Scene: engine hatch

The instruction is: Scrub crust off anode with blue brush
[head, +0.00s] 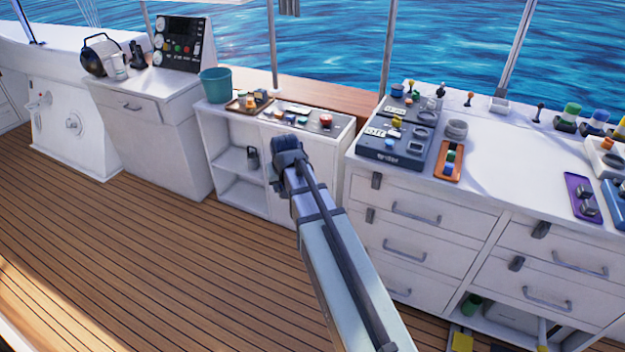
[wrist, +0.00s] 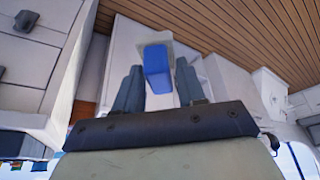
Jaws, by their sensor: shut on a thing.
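My gripper (head: 286,152) is in the middle of the head view, in front of the low white cabinet. In the wrist view, its two dark fingers (wrist: 158,72) are closed on a blue block-like piece, which I take to be the blue brush (wrist: 157,58). Its bristles are not clear, and a pale grey patch shows at its far end. In the head view the brush is hidden or blends with the gripper. I cannot pick out the anode or its crust for certain among the small parts on the counters.
The low cabinet (head: 237,120) holds a tray of small parts (head: 249,102) and a panel with a red knob (head: 325,120). A teal bucket (head: 215,85) stands at its left. The right counter (head: 500,140) is crowded with boxes and parts. The wooden deck (head: 130,260) is clear at left.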

